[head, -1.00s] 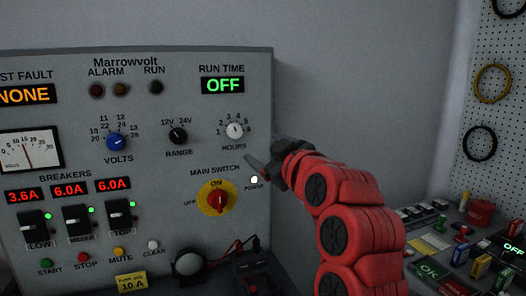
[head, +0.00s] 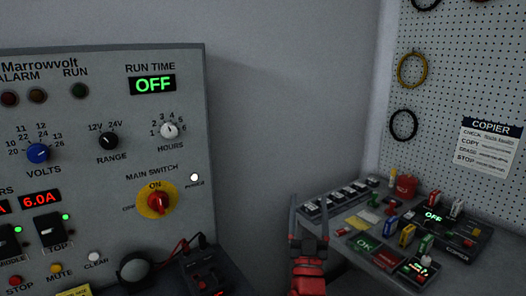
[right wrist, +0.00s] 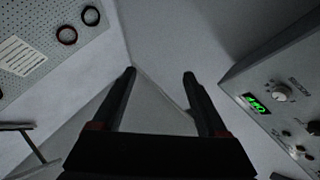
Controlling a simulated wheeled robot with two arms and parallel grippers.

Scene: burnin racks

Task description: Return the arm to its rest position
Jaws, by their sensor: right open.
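My right gripper (head: 309,212) is red with dark fingers. It points up in the gap between the grey Marrowvolt panel and the side bench, apart from both. In the right wrist view its two dark fingers (right wrist: 160,80) are spread with nothing between them. My left gripper is in neither view. The Marrowvolt panel (head: 110,185) stands at the left of the head view and at the right of the right wrist view (right wrist: 280,75). Its run time display (head: 152,85) reads OFF. The red main switch knob (head: 158,202) sits on a yellow disc.
A side bench (head: 345,208) at the right carries a copier unit (head: 455,235), coloured plugs and a red cup (head: 406,186). A pegboard (head: 450,70) with cable loops and a copier note (head: 490,146) rises behind it. Bare wall (head: 290,110) fills the middle.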

